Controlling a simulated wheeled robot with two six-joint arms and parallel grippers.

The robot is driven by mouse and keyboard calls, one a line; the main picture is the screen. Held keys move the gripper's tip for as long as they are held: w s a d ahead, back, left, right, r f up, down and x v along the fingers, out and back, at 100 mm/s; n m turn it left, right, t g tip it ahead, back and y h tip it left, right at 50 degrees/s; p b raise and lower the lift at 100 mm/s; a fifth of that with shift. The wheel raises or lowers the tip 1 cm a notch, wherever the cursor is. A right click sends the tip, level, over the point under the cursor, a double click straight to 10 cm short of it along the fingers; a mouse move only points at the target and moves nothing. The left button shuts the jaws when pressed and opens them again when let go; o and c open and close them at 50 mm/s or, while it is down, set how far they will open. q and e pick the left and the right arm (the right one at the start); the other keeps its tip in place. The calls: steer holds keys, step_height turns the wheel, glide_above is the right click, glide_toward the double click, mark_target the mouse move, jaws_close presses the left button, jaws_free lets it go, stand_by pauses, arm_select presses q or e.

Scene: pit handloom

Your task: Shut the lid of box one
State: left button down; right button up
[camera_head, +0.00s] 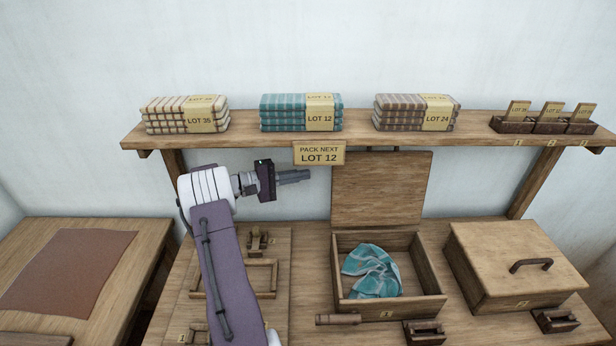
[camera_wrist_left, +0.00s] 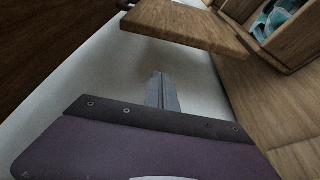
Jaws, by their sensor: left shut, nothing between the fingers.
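The open box (camera_head: 340,305) in the middle of the bench holds a crumpled teal checked cloth (camera_head: 372,272); its small front tag looks like a 1. Its lid (camera_head: 381,190) stands upright at the back edge. My left gripper (camera_head: 306,175) is shut and empty, to the left of the lid near its upper part, apart from it in the picture. In the left wrist view the shut fingers (camera_wrist_left: 161,82) point toward the wall, with the lid (camera_wrist_left: 190,27) above them and the box (camera_wrist_left: 292,52) at upper right. My right gripper is not in view.
A second box (camera_head: 495,250) with a handled lid is shut at right. A shelf (camera_head: 240,136) above carries folded cloth stacks (camera_head: 300,112) and card holders (camera_head: 548,125). A sign (camera_head: 318,153) reading LOT 12 hangs just above my left gripper. A wooden peg (camera_head: 338,320) lies before the open box.

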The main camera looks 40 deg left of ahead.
arm_select(q)
steer(key=w+d+p, duration=0.1)
steer(key=w+d, duration=0.2)
steer(key=d, duration=0.3)
steer(key=shift+d+p, duration=0.15)
steer(key=shift+p, duration=0.15)
